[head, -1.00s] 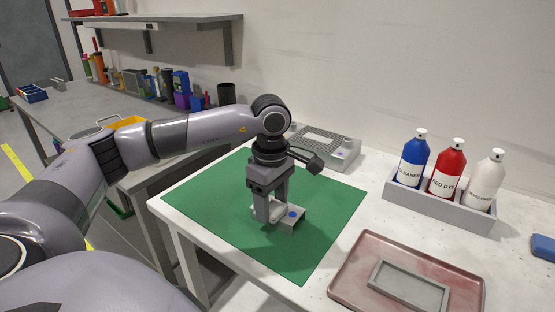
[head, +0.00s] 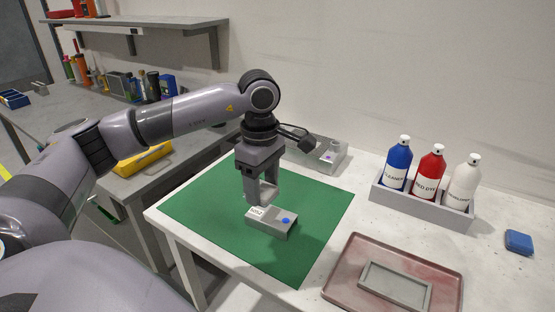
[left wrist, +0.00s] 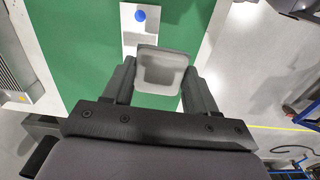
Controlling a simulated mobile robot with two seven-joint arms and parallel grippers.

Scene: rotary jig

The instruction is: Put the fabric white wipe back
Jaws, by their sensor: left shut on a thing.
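My left gripper (head: 262,194) is shut on the white wipe (left wrist: 161,70), a pale, soft-cornered piece between its fingers. In the head view the wipe (head: 266,191) shows as a small pale patch, partly hidden by the fingers. The gripper points down and holds it over the green mat (head: 200,205), just above a small grey box (head: 280,231) with a label and a blue dot on top. The box also shows past the wipe in the left wrist view (left wrist: 131,42). My right gripper is not in view.
A grey fixture (head: 330,161) stands behind the arm at the mat's back edge. A grey rack (head: 420,207) holds a blue, a red and a white bottle. A reddish tray (head: 345,272) holds a grey frame (head: 395,287).

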